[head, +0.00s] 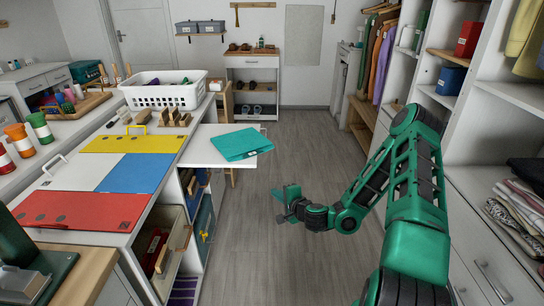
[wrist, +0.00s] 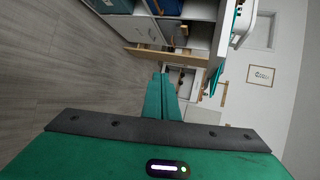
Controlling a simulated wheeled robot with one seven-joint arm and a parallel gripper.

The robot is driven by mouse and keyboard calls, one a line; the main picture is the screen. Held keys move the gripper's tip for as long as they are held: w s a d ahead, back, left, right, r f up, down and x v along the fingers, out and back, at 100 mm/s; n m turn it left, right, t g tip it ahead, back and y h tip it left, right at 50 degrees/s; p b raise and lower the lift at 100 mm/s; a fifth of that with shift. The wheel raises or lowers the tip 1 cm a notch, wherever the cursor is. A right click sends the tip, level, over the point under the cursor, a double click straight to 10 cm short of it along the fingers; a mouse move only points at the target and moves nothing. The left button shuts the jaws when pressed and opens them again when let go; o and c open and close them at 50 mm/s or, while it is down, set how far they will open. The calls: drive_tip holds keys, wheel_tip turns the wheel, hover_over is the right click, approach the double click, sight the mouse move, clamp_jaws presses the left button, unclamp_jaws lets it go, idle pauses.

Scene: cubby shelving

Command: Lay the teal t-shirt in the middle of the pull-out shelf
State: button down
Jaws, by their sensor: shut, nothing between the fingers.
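The teal t-shirt (head: 241,144) lies folded and flat on the white pull-out shelf (head: 200,150), which juts from the side of the counter. The shirt sits toward the shelf's right, outer end and reaches its right edge; bare shelf shows to its left. My gripper (head: 284,205) is in the air over the aisle, to the right of and nearer than the shelf, apart from the shirt. In the wrist view its fingers (wrist: 161,92) are together with nothing between them. A teal sliver in the wrist view (wrist: 216,80) may be the shirt; I cannot tell.
The counter at left holds coloured panels (head: 140,172), a white basket (head: 165,92) and several bottles. Open cubbies (head: 190,215) lie under it. Shelving with folded clothes (head: 515,205) stands at right. The wooden floor (head: 300,140) between is clear.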

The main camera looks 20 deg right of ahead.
drive_tip(key=d+r+n+t, duration=0.1)
drive_tip(key=d+r+t, duration=0.3)
drive_tip(key=d+r, duration=0.5)
approach(269, 149)
drive_tip(key=w+d, duration=0.3)
drive_tip(key=w, duration=0.1)
drive_tip(key=shift+w+a, duration=0.3)
drive_tip(key=shift+a, duration=0.25)
drive_tip(key=shift+w+a, duration=0.35)
drive_tip(key=shift+a, duration=0.2)
drive_tip(key=shift+w+a, duration=0.5)
drive_tip(key=shift+a, duration=0.1)
drive_tip(key=shift+w+d, duration=0.1)
